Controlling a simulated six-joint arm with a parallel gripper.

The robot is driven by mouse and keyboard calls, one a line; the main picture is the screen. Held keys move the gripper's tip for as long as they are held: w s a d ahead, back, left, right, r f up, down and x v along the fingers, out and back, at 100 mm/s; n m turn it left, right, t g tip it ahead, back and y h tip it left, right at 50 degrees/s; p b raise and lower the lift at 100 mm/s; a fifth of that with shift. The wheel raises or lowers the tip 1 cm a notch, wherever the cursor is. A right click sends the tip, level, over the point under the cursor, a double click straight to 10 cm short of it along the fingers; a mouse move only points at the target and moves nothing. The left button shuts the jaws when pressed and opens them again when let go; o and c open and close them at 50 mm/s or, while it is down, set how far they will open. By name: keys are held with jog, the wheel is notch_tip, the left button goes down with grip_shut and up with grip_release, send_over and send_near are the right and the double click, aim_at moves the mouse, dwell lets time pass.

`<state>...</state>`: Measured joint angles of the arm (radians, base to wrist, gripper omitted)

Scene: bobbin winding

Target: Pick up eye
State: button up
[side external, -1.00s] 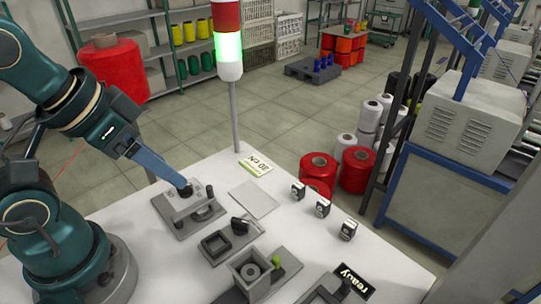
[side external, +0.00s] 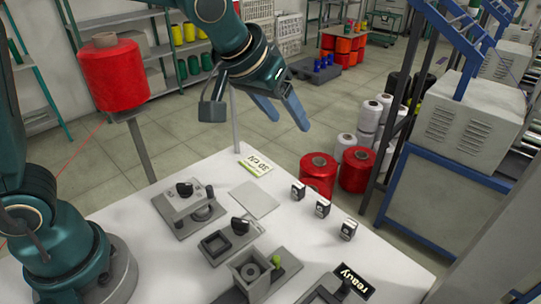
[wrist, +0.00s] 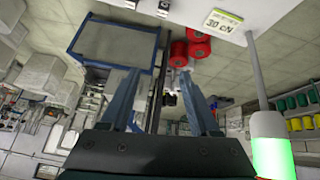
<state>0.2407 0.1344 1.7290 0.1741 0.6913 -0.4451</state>
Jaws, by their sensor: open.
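My gripper (side external: 288,122) is open and empty, raised above the far edge of the white table in the side view. Its two blue fingers also show spread apart in the wrist view (wrist: 162,75). I cannot tell for sure which part is the eye. Three small metal-and-black pieces stand in a row on the table's right part: a far one (side external: 298,190), a middle one (side external: 322,207) and a near one (side external: 348,229). My gripper is well above and apart from them. A dark rounded piece (side external: 184,188) sits on the left grey fixture, and another (side external: 240,225) on the middle fixture.
A grey square pad (side external: 254,200) and a "30 CN" card (side external: 256,165) lie on the white table (side external: 150,272). A square holder (side external: 250,272) with a green knob and a "ready" display (side external: 355,280) stand nearer. Red spools (side external: 318,175) stand on the floor beyond.

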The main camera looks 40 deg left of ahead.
jog(key=m+g, duration=0.1)
send_over(325, 202)
jog(key=a, duration=0.2)
notch_tip(325, 202, down, 8)
jog(key=shift+m+g, duration=0.5)
jog(key=shift+g, duration=0.3)
jog(key=f, duration=0.1)
jog(key=s+d+f, duration=0.1)
jog(key=f, duration=0.3)
jog(key=shift+s+d+f, duration=0.2)
jog(key=shift+s+d, duration=0.15)
jog(key=shift+d, duration=0.05)
jog(key=shift+x, duration=2.3)
jog(key=shift+r, duration=0.1)
grip_shut()
